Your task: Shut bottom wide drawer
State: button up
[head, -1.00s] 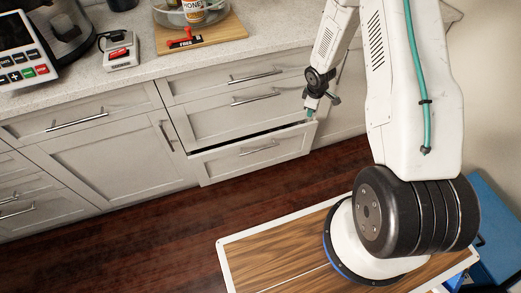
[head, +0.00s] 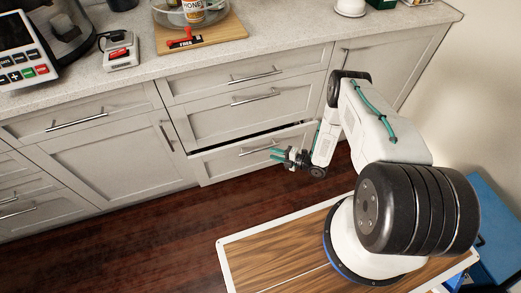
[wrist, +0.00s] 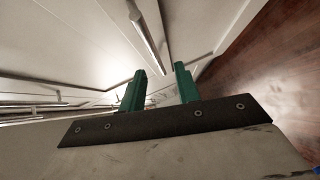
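The bottom wide drawer (head: 222,166) is slightly open, with a dark gap along its top edge below the drawer above. Its bar handle (head: 252,149) is partly hidden behind my gripper. My gripper (head: 272,154) is in front of the right half of this drawer, low over the floor, its green fingers pointing left along the front. In the wrist view my gripper (wrist: 160,80) has its two green fingers apart with nothing between them. A metal bar handle (wrist: 148,35) lies beyond the fingers there. I cannot tell whether the gripper touches the drawer.
The middle wide drawer (head: 225,119) and top wide drawer (head: 205,83) above look shut. The dark wooden floor (head: 140,235) before the cabinets is clear on the left.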

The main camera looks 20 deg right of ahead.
jog(key=x, duration=0.7)
jog(key=shift+w+a+r, duration=0.2)
jog(key=shift+w+a, duration=0.05)
jog(key=shift+a, duration=0.1)
grip_shut()
